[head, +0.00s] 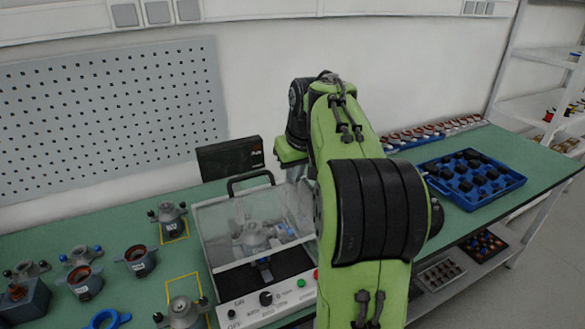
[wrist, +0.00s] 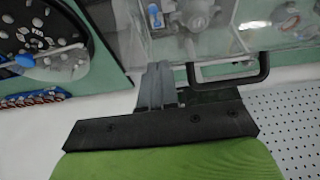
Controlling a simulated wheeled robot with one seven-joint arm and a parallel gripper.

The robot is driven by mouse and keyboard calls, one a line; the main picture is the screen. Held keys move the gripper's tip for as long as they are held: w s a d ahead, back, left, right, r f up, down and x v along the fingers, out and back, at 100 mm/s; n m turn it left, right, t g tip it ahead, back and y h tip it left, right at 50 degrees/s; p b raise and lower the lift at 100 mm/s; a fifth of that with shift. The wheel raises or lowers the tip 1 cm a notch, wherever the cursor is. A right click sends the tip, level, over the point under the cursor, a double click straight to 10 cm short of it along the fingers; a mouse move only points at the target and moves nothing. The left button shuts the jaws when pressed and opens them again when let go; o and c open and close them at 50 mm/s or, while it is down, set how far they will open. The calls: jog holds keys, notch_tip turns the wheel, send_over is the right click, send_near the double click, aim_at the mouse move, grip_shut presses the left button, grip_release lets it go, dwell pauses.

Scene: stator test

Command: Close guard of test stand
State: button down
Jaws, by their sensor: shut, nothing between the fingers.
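The test stand's control panel (head: 268,305), with a dark knob and green and red buttons, faces me in the head view. Its clear guard (head: 218,225) looks raised, with the black handle (head: 250,184) at its far upper edge, away from the panel. A grey stator part (head: 254,238) shows through the guard. In the wrist view, my gripper (wrist: 158,70) is shut and empty. The black handle loop (wrist: 232,76) is just right of its fingers; I cannot tell whether they touch. The clear guard (wrist: 275,35) is above. My arm hides the gripper in the head view.
A dark box (head: 230,158) stands behind the stand. Several stators, including one at a yellow mark (head: 170,218), lie on the green bench left of it. A blue tray (head: 515,182) of black parts is at right. A pegboard (head: 110,115) covers the back left wall.

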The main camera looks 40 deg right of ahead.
aim_at(299, 204)
jog(key=shift+a+f, duration=0.15)
jog(key=shift+f, duration=0.35)
jog(key=shift+a+f, duration=0.15)
jog(key=shift+f, duration=0.35)
jog(key=shift+w+d+f+b, duration=0.25)
jog(key=shift+w+f+b, duration=0.8)
jog(key=shift+f, duration=0.2)
jog(key=s+b, duration=0.1)
jog(key=s+f, duration=0.1)
jog(key=s+f+b, duration=0.1)
jog(key=shift+s+a+b, duration=0.15)
jog(key=shift+a+b, duration=0.15)
jog(key=shift+f, duration=0.15)
jog(key=f+b, duration=0.2)
jog(key=s+f+b, duration=0.1)
jog(key=f+b, duration=0.1)
jog(key=shift+a+f, duration=0.1)
jog(key=shift+f, duration=0.1)
notch_tip(299, 204, up, 5)
jog(key=p, duration=0.5)
jog(key=shift+s+f, duration=0.1)
jog(key=shift+f, duration=0.3)
